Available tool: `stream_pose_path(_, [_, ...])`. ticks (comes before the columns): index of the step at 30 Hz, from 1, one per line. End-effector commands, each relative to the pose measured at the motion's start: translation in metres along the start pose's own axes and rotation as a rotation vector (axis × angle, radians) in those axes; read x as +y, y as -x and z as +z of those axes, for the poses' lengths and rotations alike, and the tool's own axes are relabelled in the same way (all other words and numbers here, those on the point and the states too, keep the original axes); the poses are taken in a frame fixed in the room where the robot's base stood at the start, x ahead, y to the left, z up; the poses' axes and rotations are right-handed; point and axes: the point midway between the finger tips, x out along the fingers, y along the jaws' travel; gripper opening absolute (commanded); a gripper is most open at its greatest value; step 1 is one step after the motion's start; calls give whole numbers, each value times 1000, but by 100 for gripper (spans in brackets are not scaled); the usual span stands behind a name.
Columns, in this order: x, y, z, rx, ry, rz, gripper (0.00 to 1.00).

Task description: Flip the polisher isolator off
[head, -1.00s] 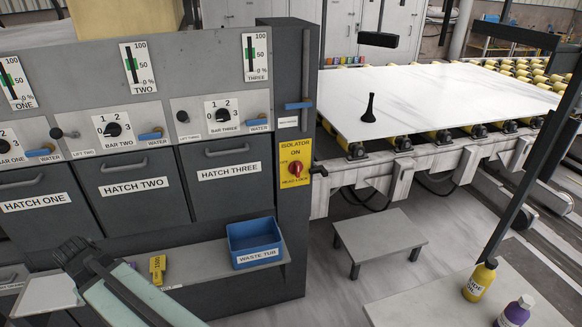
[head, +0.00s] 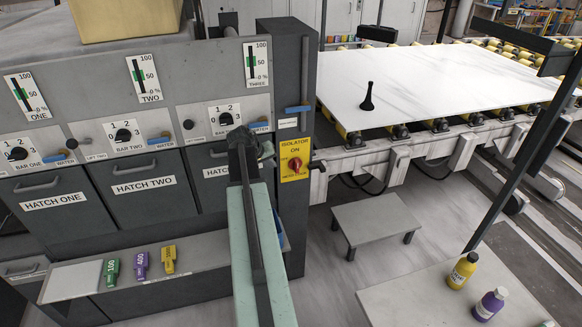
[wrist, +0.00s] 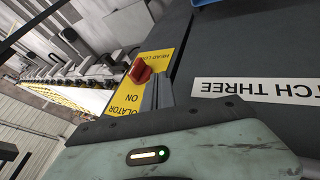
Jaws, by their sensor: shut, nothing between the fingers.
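The isolator is a yellow plate (head: 293,145) marked "ISOLATOR ON", with a red rotary knob (head: 295,164), on the right end of the grey machine front. The knob looks roughly upright below "ON", though it is small. In the wrist view the red knob (wrist: 141,71) appears inverted on its yellow plate (wrist: 126,98), just left of my fingertips. My gripper (wrist: 158,82) is shut and empty, pointing at the panel near the knob. Contact cannot be told. In the head view my gripper (head: 242,138) is left of the plate, in front of hatch three (head: 208,190).
A blue handle (head: 297,109) sits above the isolator, and a dark lever (head: 318,166) juts out right of it. Bar three's dial (head: 226,118) is close to my gripper. A low grey stool (head: 375,222) and a white slab (head: 430,85) on rollers stand to the right.

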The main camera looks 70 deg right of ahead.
Motion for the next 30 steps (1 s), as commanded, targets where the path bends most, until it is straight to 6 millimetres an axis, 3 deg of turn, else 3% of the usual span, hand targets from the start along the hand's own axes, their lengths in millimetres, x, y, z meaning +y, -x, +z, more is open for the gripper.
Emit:
stream_pose_path(5, [-2, -19, 2, -1, -1, 0, 0])
stream_pose_path(17, [-4, -107, 2, -1, -1, 0, 0])
stream_pose_path(24, [30, -116, 0, -2, -3, -1, 0])
stream_pose_path(30, [36, -119, 0, -1, -1, -1, 0])
